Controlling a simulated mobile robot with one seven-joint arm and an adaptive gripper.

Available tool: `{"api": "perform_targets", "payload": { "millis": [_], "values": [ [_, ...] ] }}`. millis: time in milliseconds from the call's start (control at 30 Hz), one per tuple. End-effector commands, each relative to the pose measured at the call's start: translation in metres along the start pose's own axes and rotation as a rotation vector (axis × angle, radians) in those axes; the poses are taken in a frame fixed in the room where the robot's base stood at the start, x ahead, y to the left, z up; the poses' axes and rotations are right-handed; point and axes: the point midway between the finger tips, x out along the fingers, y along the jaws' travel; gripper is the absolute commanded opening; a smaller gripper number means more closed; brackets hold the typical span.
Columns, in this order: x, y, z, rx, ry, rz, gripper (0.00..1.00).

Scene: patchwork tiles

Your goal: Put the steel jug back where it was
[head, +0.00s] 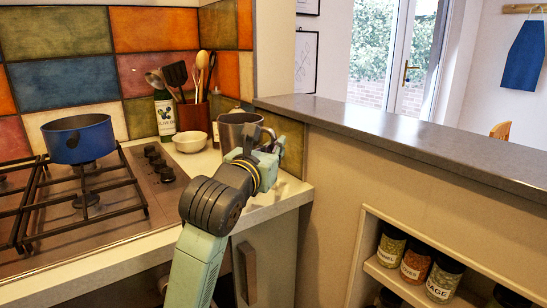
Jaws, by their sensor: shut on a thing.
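The steel jug (236,133) is at the right end of the counter, beside the tiled side wall. My gripper (262,148) is at the jug's right side and shut on it. The exact grip and the jug's near lower side are hidden by my arm. The jug looks upright. I cannot tell whether its base touches the counter.
A white bowl (190,142), an olive oil bottle (165,115) and a utensil crock (193,116) stand left of the jug. A blue pot (78,139) sits on the gas hob (100,215). A grey ledge (400,135) runs along the right. Spice jars (415,262) fill a low shelf.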

Motion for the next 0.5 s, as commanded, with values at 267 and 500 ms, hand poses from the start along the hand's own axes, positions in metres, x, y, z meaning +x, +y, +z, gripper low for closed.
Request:
{"api": "perform_targets", "payload": {
  "millis": [267, 500],
  "values": [
    [0.021, 0.006, -0.005, 0.002, -0.003, 0.0, 0.0],
    [0.021, 0.004, -0.033, 0.001, -0.004, 0.0, 0.0]
  ]
}}
